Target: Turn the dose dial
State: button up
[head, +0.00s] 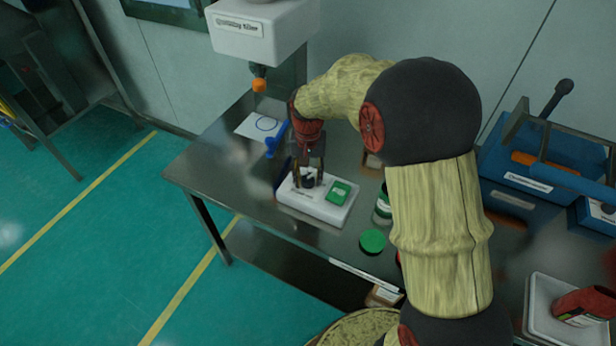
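A small white device (308,208) lies on the metal table, with a black dial (308,182) on its left part and a green panel (339,192) on its right part. My gripper (308,180) points down over the device, its fingers spread to the left and right of the dial. The fingers look apart, and I see no clear contact with the dial at this size. The dial is partly hidden by the fingers, and its markings are too small to read.
A green round lid (372,241) and a jar (382,208) are right of the device. A blue-handled item (275,140) and a paper with a blue ring (262,126) lie behind. A white dispenser (262,30) overhangs the back. Blue bins (530,170) stand at right.

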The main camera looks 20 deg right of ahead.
jog(key=c, duration=0.6)
jog(key=shift+c, duration=0.7)
jog(key=shift+r+n+p, duration=0.1)
jog(key=shift+n+p, duration=0.3)
jog(key=shift+r+n+p, duration=0.1)
jog(key=shift+n+p, duration=0.8)
jog(key=n+p, duration=0.3)
jog(key=n, duration=0.1)
jog(key=shift+n, duration=0.3)
jog(key=n+p, duration=0.3)
jog(key=n, duration=0.2)
jog(key=n+p, duration=0.2)
jog(key=n, duration=0.3)
jog(key=shift+n, duration=0.4)
jog(key=shift+f+p, duration=0.2)
jog(key=shift+p, duration=0.1)
jog(key=o, duration=1.2)
jog(key=shift+c, duration=0.2)
